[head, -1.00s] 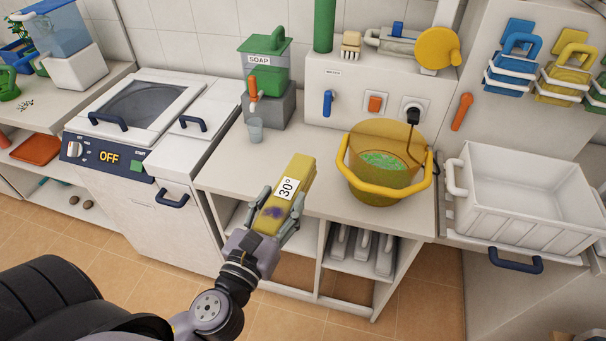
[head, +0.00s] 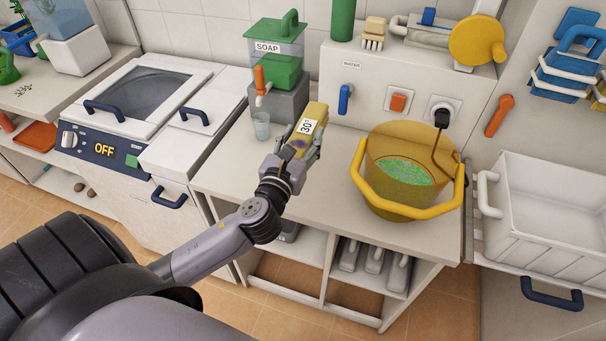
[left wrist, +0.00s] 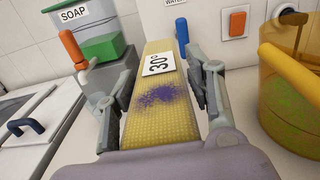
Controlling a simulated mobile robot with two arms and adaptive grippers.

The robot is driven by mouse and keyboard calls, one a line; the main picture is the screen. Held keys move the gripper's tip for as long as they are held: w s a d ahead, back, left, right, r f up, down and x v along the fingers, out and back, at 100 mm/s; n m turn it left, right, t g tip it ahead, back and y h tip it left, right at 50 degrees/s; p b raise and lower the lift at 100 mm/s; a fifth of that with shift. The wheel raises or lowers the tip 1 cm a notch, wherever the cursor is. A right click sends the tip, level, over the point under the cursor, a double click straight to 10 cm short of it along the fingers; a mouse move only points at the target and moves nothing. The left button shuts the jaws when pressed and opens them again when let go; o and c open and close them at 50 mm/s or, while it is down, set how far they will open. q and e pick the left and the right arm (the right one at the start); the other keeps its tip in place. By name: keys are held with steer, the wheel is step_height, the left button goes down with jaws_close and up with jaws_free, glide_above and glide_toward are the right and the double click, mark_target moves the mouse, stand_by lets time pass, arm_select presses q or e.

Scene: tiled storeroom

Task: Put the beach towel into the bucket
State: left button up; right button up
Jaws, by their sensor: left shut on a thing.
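My left gripper (head: 299,149) is shut on a folded yellow beach towel (head: 315,112), one finger on each side of it. The towel carries a white "30°" label and a purple stain, which show clearly in the left wrist view (left wrist: 158,97). The gripper holds the towel over the counter, left of the bucket. The translucent yellow bucket (head: 384,202) stands on the counter with green, speckled contents and a thick yellow handle around its front. It also shows at the right edge of the left wrist view (left wrist: 285,105). My right gripper is not in view.
A soap dispenser (head: 276,60) with an orange tap and a small cup (head: 261,126) stand just behind and left of the towel. A hooked dark cord (head: 440,135) reaches from a wall socket into the bucket. A white basket (head: 550,205) is at right, a washing machine (head: 140,105) at left.

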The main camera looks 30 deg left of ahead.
arm_select(q)
step_height(320, 180, down, 7)
steer(key=shift+w+f+b, duration=0.1)
steer(key=shift+f+b, duration=0.1)
steer(key=shift+b, duration=0.75)
step_height(320, 180, down, 4)
steer(key=shift+r+b, duration=0.15)
steer(key=shift+b, duration=0.6)
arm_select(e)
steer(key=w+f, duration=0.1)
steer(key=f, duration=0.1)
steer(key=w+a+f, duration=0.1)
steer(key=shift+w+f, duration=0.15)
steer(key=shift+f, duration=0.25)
arm_select(q)
steer(key=shift+f, duration=0.3)
steer(key=o, duration=1.3)
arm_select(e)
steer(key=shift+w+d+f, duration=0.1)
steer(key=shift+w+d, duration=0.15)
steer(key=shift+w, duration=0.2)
